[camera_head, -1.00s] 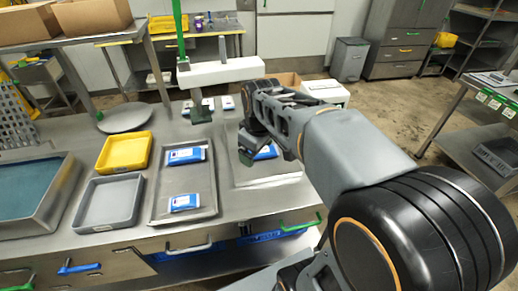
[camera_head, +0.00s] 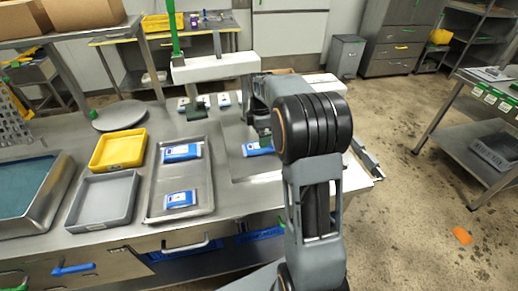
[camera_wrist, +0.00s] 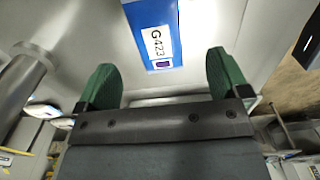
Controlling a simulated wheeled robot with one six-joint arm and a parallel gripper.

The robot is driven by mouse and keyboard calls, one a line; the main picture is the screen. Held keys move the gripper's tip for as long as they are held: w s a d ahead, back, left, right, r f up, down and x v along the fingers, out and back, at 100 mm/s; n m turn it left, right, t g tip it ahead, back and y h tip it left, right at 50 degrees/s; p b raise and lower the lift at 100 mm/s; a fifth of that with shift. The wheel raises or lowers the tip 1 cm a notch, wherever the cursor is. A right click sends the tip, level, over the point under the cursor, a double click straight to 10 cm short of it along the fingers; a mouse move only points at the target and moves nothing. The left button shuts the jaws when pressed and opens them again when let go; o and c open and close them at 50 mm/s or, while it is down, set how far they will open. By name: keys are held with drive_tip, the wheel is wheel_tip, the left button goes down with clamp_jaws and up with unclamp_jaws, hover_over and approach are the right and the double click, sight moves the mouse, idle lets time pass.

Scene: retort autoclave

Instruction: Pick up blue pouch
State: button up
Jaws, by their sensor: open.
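A blue pouch with a white label (camera_head: 258,148) lies on the flat metal plate right of the long tray, partly hidden by my arm in the head view. In the wrist view a blue pouch labelled G423 (camera_wrist: 153,37) lies on a pale surface, ahead of and between the fingers. My gripper (camera_wrist: 166,78) has its two green-tipped fingers wide apart with nothing between them. It is apart from the pouch. Two more blue pouches, one at the back (camera_head: 181,152) and one at the front (camera_head: 180,199), lie in the long metal tray (camera_head: 151,205).
A yellow bin (camera_head: 118,149) and a grey bin (camera_head: 103,200) stand left of the tray. A green post with a white beam (camera_head: 215,68) rises behind the plate. Several small packs lie below the beam. The floor right of the bench is mostly clear.

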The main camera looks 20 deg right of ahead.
drive_tip(key=shift+w+f, duration=0.15)
drive_tip(key=shift+f, duration=2.95)
drive_tip(key=c, duration=1.1)
drive_tip(key=shift+r, duration=0.15)
